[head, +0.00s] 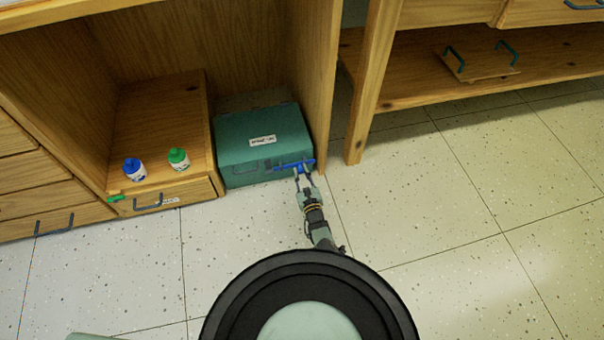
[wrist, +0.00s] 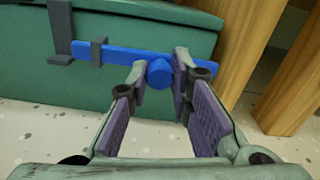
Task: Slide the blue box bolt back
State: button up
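The box (head: 262,138) is teal green and stands low in the wooden shelf unit. A blue bolt (head: 293,165) lies across its front near the right edge. In the wrist view the blue bar (wrist: 105,53) runs through dark brackets (wrist: 97,52), and its round blue knob (wrist: 159,73) sticks out toward me. My gripper (head: 304,177) is at the bolt's right part. In the wrist view my fingers (wrist: 160,78) stand apart, one on each side of the knob. A firm grip does not show; whether either finger touches the knob is unclear.
A wooden post (head: 371,85) stands to the right of the box. A blue-capped bottle (head: 134,170) and a green-capped bottle (head: 179,160) stand on a wooden drawer unit to the left. A board with two handles (head: 481,65) lies on the right shelf. The tiled floor (head: 440,240) is clear.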

jog(key=o, duration=0.5)
jog(key=shift+w+d, duration=0.1)
jog(key=shift+d, duration=0.2)
jog(key=shift+a, duration=0.15)
